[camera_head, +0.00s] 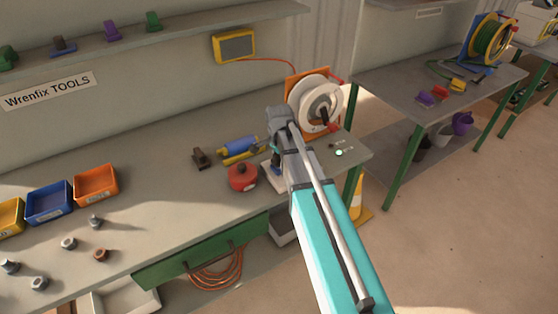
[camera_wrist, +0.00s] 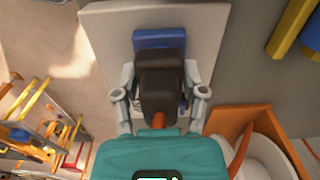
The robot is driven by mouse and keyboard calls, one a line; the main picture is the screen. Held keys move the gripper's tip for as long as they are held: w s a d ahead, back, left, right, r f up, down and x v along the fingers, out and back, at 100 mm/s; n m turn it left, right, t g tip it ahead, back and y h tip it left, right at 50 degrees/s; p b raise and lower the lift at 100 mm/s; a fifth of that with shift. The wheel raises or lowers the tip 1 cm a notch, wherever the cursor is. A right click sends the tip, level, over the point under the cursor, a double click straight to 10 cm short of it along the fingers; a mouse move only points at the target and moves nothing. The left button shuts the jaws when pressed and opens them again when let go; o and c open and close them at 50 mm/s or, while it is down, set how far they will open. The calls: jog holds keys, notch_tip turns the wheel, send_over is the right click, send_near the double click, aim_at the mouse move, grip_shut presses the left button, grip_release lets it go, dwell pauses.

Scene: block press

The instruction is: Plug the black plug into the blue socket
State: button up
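The black plug (camera_wrist: 161,72) sits between the two fingers of my gripper (camera_wrist: 160,82) in the wrist view, with an orange cable (camera_wrist: 159,121) at its near end. The gripper is shut on it. The blue socket (camera_wrist: 158,38) is directly beyond the plug, on a pale base plate (camera_wrist: 106,38). The plug overlaps the socket's near part; I cannot tell how deep it sits in it. In the head view my arm hides the plug and most of the gripper; the pale base plate (camera_head: 273,178) shows partly beside the arm.
A red round object (camera_head: 242,178) and a blue and yellow tool (camera_head: 238,149) lie left of the plate. A white cable reel (camera_head: 309,101) on an orange stand is behind the arm. A dark block (camera_head: 200,158) stands further left. The bench's middle is clear.

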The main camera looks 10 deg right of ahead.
jog(key=o, duration=0.4)
jog(key=shift+o, duration=0.2)
jog(key=shift+r, duration=0.2)
